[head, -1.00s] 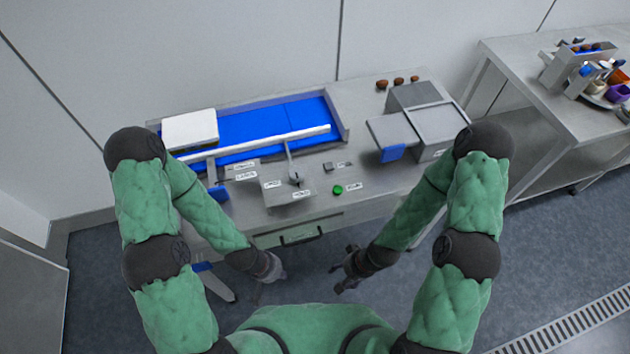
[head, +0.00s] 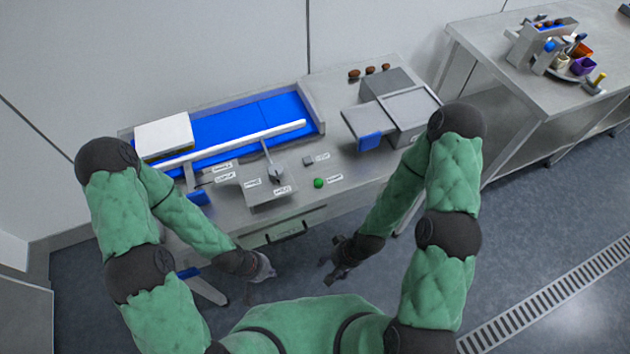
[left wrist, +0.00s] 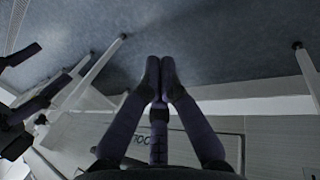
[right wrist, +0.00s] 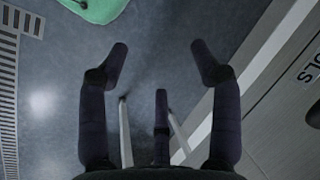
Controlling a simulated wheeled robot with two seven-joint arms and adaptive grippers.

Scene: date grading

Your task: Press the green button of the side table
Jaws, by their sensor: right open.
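A green button (head: 319,183) sits near the front edge of the steel table with the blue conveyor, just left of a small label. A second steel table, to the right, shows no green button that I can make out. My left gripper (head: 266,272) hangs in front of the conveyor table, below and left of the button. In the left wrist view its fingertips (left wrist: 160,66) are together with nothing between them. My right gripper (head: 333,272) hangs in front of the same table, below the button. In the right wrist view its fingers (right wrist: 158,62) are spread and empty. Neither touches the button.
The conveyor table (head: 350,190) carries a blue belt (head: 240,125), a lever (head: 274,172), a grey box (head: 405,115) and a few dates (head: 370,71). The right-hand table (head: 490,50) holds a rack and colourful cups. Floor (head: 400,290) between the tables is open.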

